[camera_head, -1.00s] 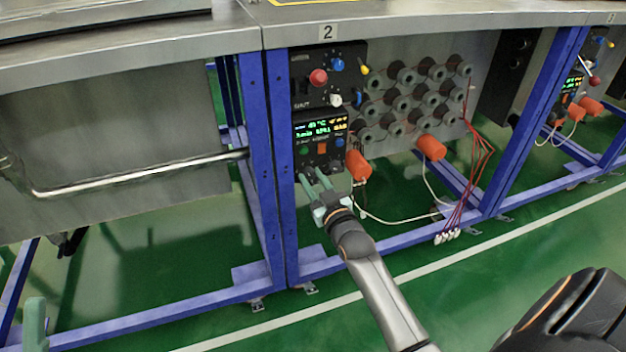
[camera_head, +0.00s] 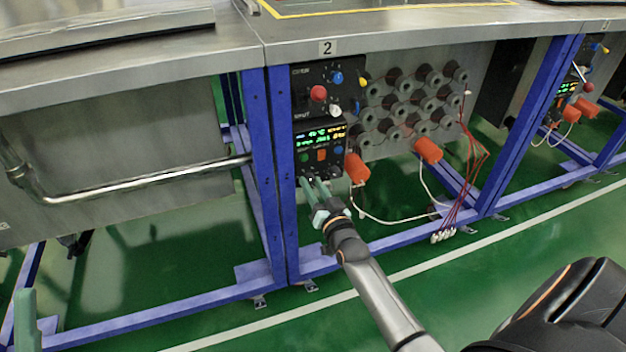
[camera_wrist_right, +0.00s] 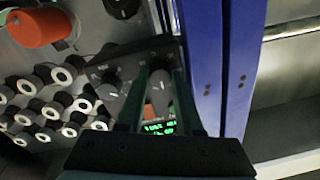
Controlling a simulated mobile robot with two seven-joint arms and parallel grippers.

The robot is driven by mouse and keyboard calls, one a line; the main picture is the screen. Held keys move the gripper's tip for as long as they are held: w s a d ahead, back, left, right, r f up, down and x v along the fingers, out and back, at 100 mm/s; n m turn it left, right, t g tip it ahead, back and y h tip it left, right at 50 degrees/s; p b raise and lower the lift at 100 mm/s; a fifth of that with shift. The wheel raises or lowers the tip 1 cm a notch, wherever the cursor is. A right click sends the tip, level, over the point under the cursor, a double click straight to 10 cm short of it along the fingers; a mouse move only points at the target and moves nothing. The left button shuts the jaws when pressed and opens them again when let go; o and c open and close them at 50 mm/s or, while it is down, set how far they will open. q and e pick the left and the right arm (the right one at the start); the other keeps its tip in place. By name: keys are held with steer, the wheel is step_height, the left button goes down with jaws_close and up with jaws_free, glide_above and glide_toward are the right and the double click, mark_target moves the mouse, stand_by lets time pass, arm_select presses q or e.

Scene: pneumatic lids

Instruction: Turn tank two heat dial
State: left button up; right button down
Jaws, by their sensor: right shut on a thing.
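The tank two control panel (camera_head: 324,152) is a black box with a green and yellow display, under the "2" label (camera_head: 327,47). Dark dials sit along its lower edge. My right gripper (camera_head: 310,184) reaches up to the lower left of the panel. In the right wrist view its fingers (camera_wrist_right: 157,92) are shut on a dark round dial (camera_wrist_right: 158,82). A second dark dial (camera_wrist_right: 110,92) with a white mark stands beside them, outside the grip. The held dial's marking is too small to read. Part of my left gripper (camera_head: 28,318) shows at the lower left, away from the panel.
Above is another black panel with a red knob (camera_head: 318,93). Orange plugs (camera_head: 357,168) with white cables hang right of the display panel. Rows of grey round fittings (camera_head: 411,103) and red wires (camera_head: 472,150) lie further right. A blue frame post (camera_head: 281,170) stands close left of my right gripper.

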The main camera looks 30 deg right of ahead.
arm_select(q)
steer(key=shift+f, duration=0.1)
arm_select(e)
steer(key=c, duration=0.8)
jaws_free()
steer(key=shift+c, duration=0.2)
arm_select(q)
steer(key=shift+a+r+p, duration=0.15)
steer(key=shift+r+p, duration=1.65)
steer(key=shift+p, duration=0.05)
arm_select(e)
steer(key=s+a, duration=0.2)
steer(key=s, duration=1)
steer(key=shift+s+a+f, duration=0.15)
steer(key=shift+a, duration=0.05)
arm_select(q)
steer(key=shift+m, duration=0.3)
